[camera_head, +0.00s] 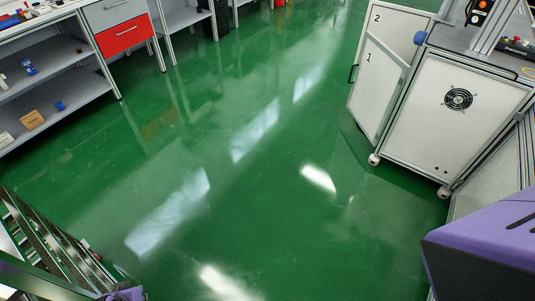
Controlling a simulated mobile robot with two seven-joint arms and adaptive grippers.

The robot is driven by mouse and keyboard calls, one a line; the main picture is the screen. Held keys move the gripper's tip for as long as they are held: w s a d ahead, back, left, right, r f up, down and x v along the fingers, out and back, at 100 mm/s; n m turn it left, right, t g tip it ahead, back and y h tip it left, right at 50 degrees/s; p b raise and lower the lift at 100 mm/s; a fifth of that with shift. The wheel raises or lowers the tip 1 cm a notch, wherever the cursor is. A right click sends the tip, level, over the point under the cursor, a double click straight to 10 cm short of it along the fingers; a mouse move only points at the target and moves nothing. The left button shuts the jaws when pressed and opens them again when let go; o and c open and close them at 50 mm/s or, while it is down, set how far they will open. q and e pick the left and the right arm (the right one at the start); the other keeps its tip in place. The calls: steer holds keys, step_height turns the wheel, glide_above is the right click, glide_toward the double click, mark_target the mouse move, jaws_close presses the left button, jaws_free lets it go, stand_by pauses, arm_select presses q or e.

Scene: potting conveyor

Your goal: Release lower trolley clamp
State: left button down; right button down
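No trolley clamp can be made out in this view. A white cabinet on castors (440,120) stands at the upper right, with a round black fan grille (458,99) in its side panel. Whether it is the trolley of the task I cannot tell. On its left, pale panels marked 1 (375,85) and 2 stand one in front of the other. A blue knob (420,38) shows at their upper right. Neither of my grippers is in view. A purple and dark body fills the lower right corner, and a small purple piece shows at the bottom left.
Open green floor (230,180) fills the middle. A grey shelf unit (50,88) with small items stands at the upper left, beside a red drawer (122,36). A metal rail frame (55,250) is at the lower left. A grey framed structure borders the right edge.

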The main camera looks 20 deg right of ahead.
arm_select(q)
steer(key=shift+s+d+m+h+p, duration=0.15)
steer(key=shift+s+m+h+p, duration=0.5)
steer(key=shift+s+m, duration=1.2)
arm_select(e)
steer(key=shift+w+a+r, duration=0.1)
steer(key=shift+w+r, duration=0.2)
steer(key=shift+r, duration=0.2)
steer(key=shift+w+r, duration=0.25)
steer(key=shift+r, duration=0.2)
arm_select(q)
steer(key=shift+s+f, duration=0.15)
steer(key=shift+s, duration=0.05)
